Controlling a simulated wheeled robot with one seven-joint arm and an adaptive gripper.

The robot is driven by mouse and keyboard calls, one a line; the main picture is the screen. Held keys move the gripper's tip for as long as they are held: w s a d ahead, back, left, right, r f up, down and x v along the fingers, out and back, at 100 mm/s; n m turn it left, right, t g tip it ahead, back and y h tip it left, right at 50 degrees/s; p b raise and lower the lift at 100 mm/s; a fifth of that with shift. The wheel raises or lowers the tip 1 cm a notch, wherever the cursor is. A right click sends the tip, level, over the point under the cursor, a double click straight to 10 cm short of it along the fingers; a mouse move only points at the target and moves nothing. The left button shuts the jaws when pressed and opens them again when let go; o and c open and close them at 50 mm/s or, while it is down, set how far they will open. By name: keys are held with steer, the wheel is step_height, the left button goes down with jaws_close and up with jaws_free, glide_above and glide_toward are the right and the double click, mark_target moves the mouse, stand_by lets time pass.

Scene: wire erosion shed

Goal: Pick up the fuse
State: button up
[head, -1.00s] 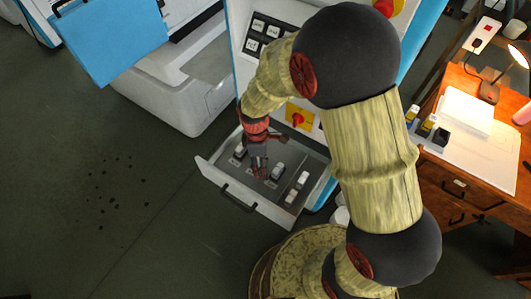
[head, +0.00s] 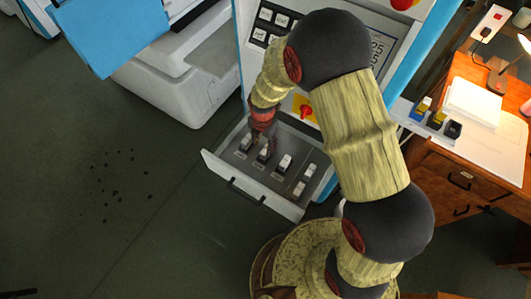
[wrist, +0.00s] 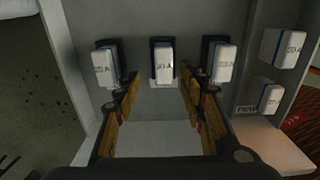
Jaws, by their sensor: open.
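Several white fuses sit in an open grey drawer (head: 222,167). In the wrist view three stand in black holders in a row: a left fuse (wrist: 104,66), a middle fuse (wrist: 162,62) and a right fuse (wrist: 223,64). The middle one also shows in the head view (head: 264,153). My gripper (wrist: 160,83) is open and empty, its two fingers spread to either side of the middle fuse's line. In the head view my gripper (head: 262,132) is over the drawer's back-left part, its fingertips hard to make out.
Two more fuses (wrist: 288,46) (wrist: 269,98) lie at the drawer's right side. The white and blue machine (head: 250,60) rises behind the drawer. A wooden desk (head: 465,165) with coloured blocks, papers and a lamp stands at right. The floor at left is clear except for dark specks.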

mark_target(265, 149)
steer(key=f, duration=0.2)
steer(key=d+f+b, duration=0.1)
steer(key=f, duration=0.1)
steer(key=shift+w+f+b, duration=0.1)
steer(key=shift+f+b, duration=0.05)
steer(key=shift+b, duration=0.15)
steer(key=shift+f, duration=0.4)
jaws_close()
